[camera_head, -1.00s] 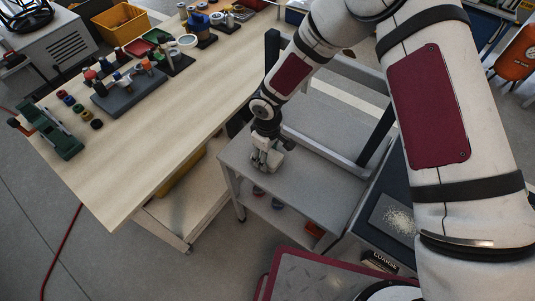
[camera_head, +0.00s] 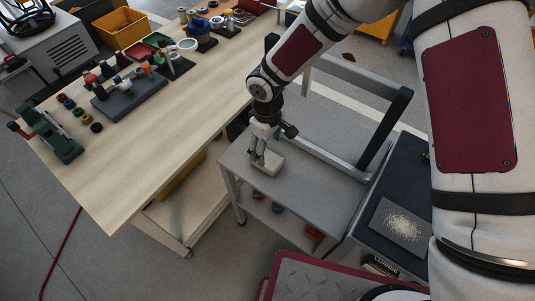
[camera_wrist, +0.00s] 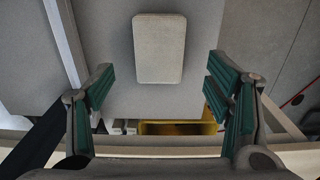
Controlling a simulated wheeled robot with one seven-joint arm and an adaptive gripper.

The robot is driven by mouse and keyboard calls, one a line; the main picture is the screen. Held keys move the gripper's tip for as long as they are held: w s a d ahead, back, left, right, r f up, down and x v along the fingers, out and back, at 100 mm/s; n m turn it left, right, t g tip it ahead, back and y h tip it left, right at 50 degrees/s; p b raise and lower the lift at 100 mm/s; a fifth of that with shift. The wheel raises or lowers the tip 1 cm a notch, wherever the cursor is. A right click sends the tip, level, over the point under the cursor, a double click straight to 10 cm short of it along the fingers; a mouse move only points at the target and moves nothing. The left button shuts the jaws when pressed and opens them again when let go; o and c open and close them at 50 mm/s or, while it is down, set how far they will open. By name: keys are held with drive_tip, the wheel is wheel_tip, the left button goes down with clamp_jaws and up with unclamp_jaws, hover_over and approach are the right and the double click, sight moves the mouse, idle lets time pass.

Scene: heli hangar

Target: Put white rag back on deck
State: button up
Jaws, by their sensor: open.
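The white rag (camera_head: 272,162) is a pale, folded, rounded rectangular pad. It lies flat on the grey top deck of the cart (camera_head: 310,170), close to the deck's left edge. My gripper (camera_head: 262,158) points down just over it, at its left side in the head view. In the wrist view the rag (camera_wrist: 159,48) shows whole, beyond the fingertips and centred between them. Both green-padded fingers of my gripper (camera_wrist: 159,85) are spread wide with nothing between them. The exact height of the fingertips above the deck is hard to tell.
A wooden workbench (camera_head: 150,140) with tools and small parts stands left of the cart. A yellow bin (camera_head: 182,178) sits under it. The cart's raised handle (camera_head: 385,130) stands right of the rag. A dark surface with a gritty plate (camera_head: 400,225) is nearer right. Most deck space is clear.

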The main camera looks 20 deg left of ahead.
sight(268, 159)
drive_tip(key=shift+r, duration=2.5)
drive_tip(key=d+r+m+t+h, duration=0.2)
drive_tip(key=d+r+m, duration=0.4)
drive_tip(key=d+r, duration=1.5)
drive_tip(key=s+d+r+m+t+y, duration=0.1)
drive_tip(key=s+d+r+m, duration=0.3)
drive_tip(key=s, duration=0.5)
drive_tip(key=s+d+r+m+t+y, duration=0.1)
drive_tip(key=s+d+r+m, duration=0.3)
drive_tip(key=s+d, duration=0.3)
drive_tip(key=s, duration=0.3)
drive_tip(key=shift+s+d+r, duration=0.2)
drive_tip(key=shift+r, duration=0.2)
drive_tip(key=shift+r+p, duration=0.55)
drive_tip(key=shift+r, duration=0.15)
